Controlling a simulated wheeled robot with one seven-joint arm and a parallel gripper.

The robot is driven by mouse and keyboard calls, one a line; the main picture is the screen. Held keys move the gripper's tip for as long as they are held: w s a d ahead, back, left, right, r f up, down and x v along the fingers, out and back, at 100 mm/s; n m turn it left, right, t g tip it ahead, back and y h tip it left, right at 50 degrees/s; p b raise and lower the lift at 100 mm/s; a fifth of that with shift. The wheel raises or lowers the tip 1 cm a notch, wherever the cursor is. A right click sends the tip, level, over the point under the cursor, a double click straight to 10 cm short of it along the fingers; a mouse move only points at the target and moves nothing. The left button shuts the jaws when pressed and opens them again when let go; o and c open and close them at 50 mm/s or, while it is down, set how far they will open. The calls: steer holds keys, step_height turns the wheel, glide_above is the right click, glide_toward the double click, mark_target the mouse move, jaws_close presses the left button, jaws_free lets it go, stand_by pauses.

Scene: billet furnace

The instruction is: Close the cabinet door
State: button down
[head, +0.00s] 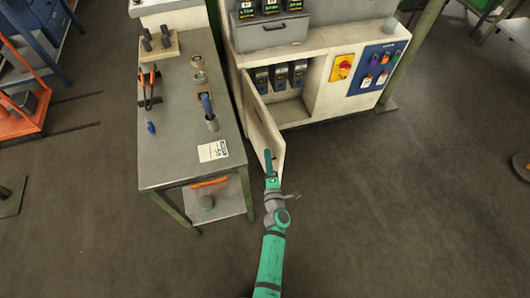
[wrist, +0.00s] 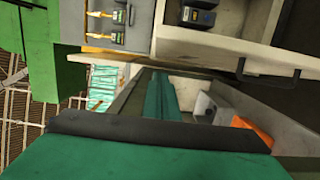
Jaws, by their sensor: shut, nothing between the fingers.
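The cabinet door (head: 262,128) is a pale panel standing wide open, swung out from the left side of the cabinet's lower opening towards me. In the wrist view, a pale panel with a dark bar handle (wrist: 268,73) appears to be this door. My gripper (head: 268,158) is shut and empty, close to the door's free edge. I cannot tell whether it touches the door. The cabinet (head: 320,95) has an open compartment holding several dark blue-grey boxes (head: 279,76).
A grey workbench (head: 180,135) stands close to the left of the door, leaving a narrow gap. Its lower shelf (head: 226,200) holds an orange item (head: 208,182). A yellow panel with a red switch (head: 342,67) and a blue control panel (head: 378,66) are on the cabinet front.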

steer(key=w, duration=1)
steer(key=shift+d, duration=0.2)
steer(key=shift+w, duration=0.1)
